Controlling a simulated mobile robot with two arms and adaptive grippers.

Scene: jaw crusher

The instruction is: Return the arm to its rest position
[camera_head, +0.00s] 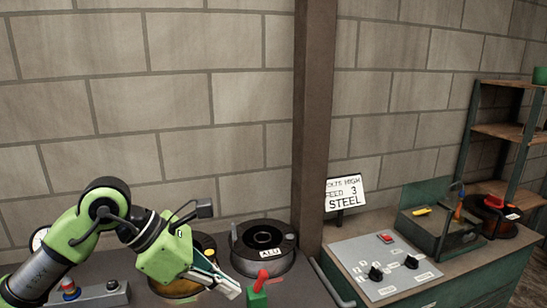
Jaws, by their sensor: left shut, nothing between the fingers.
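My left arm comes in from the lower left, with green and dark links. Its left gripper (229,291) points down and to the right over the bench, with its fingers shut and nothing between them. The gripper is in front of an amber spool (178,287) and left of a small green block with a red top (259,289). My right gripper is not in view.
A grey spool labelled ALU (263,247) stands behind the gripper. To the right are a control panel (383,267) with knobs, a STEEL sign (344,193), a green open box (437,228) and a dark-red spool (494,215). A brown post (314,120) rises behind the bench.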

